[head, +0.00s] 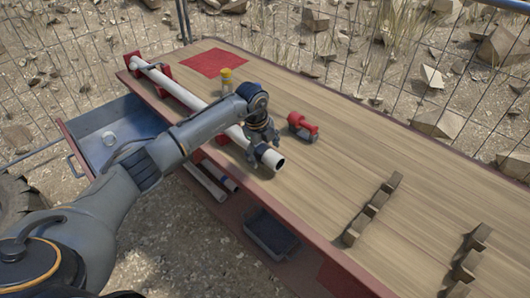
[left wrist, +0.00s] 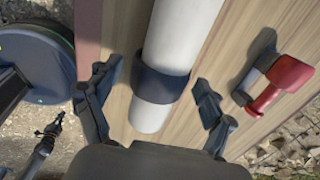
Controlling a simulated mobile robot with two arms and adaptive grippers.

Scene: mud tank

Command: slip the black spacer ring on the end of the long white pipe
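The long white pipe (head: 205,112) lies along the near edge of the bench, with its open end (head: 275,162) toward the lower right. In the left wrist view the black spacer ring (left wrist: 160,84) is around the pipe (left wrist: 181,35), a short way back from the pipe's end. My left gripper (head: 262,143) is over the pipe near that end. In the left wrist view its fingers (left wrist: 153,103) are spread, one on each side of the pipe, apart from the ring. A small dark claw shape (left wrist: 47,137) at the lower left looks like my right gripper; its fingers are unclear.
A red fitting (head: 302,125) lies right of the pipe end. A yellow-capped item (head: 226,76) stands behind the pipe. Notched wooden racks (head: 370,212) are at the right. A blue drawer (head: 112,130) and a dark tray (head: 270,234) are below the edge.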

